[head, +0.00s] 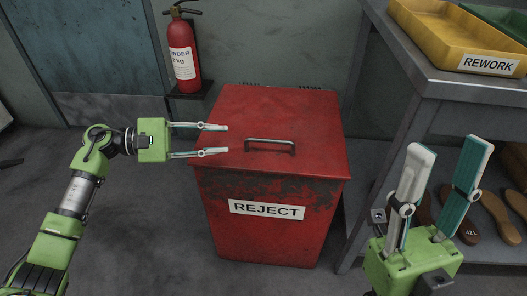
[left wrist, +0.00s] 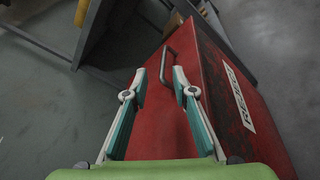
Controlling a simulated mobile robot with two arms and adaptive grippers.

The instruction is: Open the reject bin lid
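The red reject bin (head: 225,215) stands on the floor in the middle of the head view, with a white REJECT label on its front. Its lid (head: 275,108) is closed flat and carries a metal bar handle (head: 270,142). My left gripper (head: 228,138) is open, its fingers pointing right over the lid's left part, short of the handle. In the left wrist view the handle (left wrist: 165,66) shows beyond the open, empty fingers (left wrist: 160,80). My right gripper (head: 450,150) is open and empty, pointing up at the right, in front of the shelf unit.
A fire extinguisher (head: 182,55) hangs on the wall behind the bin's left side. A metal shelf unit (head: 430,75) stands close on the right, with a yellow REWORK tray (head: 440,35) on top and several soles below. Floor left of the bin is clear.

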